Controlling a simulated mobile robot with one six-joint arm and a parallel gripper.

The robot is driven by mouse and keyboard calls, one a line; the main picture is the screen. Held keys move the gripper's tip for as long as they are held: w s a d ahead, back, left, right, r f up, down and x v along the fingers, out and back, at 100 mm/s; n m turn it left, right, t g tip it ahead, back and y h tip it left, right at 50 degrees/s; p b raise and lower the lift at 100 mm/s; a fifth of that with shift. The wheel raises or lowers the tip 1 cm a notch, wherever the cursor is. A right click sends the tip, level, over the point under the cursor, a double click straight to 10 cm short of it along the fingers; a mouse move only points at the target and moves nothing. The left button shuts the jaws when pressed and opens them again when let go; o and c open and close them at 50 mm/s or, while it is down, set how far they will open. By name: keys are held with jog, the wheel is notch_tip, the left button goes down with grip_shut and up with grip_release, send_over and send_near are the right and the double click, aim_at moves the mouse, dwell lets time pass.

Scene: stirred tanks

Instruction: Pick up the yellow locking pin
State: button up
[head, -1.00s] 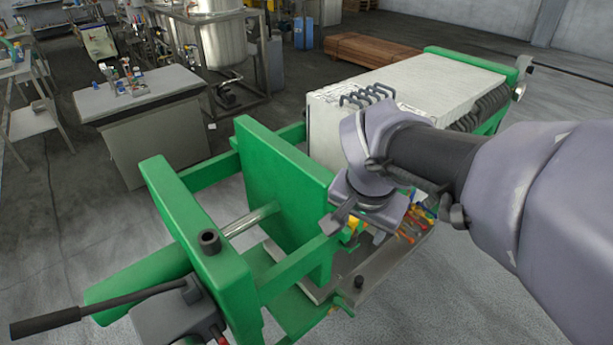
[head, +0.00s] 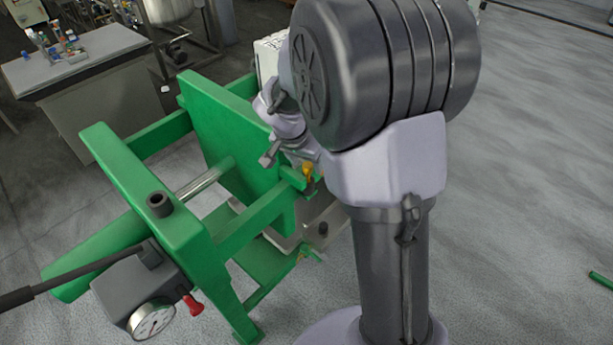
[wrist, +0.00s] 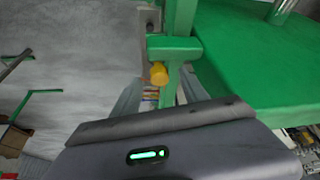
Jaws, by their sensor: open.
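The yellow locking pin (head: 308,170) sits at the green frame's lower side rail in the head view, beside my gripper. In the wrist view the yellow pin (wrist: 158,74) shows its rounded end against a green bracket, near the top centre. My gripper (wrist: 158,92) is open and empty, with a pale finger on either side of the pin's line of approach. In the head view my gripper (head: 286,160) is partly hidden by my arm. I cannot tell whether a finger touches the pin.
The green press frame (head: 215,265) and its upright green plate (head: 232,140) stand close to my gripper. A pump with a gauge (head: 152,318) and red handle (head: 193,304) is at the lower left. Open floor (head: 530,180) lies to the right.

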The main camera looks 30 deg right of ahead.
jog(key=x, duration=0.3)
jog(key=shift+s+a+r, duration=0.1)
jog(key=shift+r, duration=0.15)
jog(key=shift+c, duration=0.6)
grip_shut()
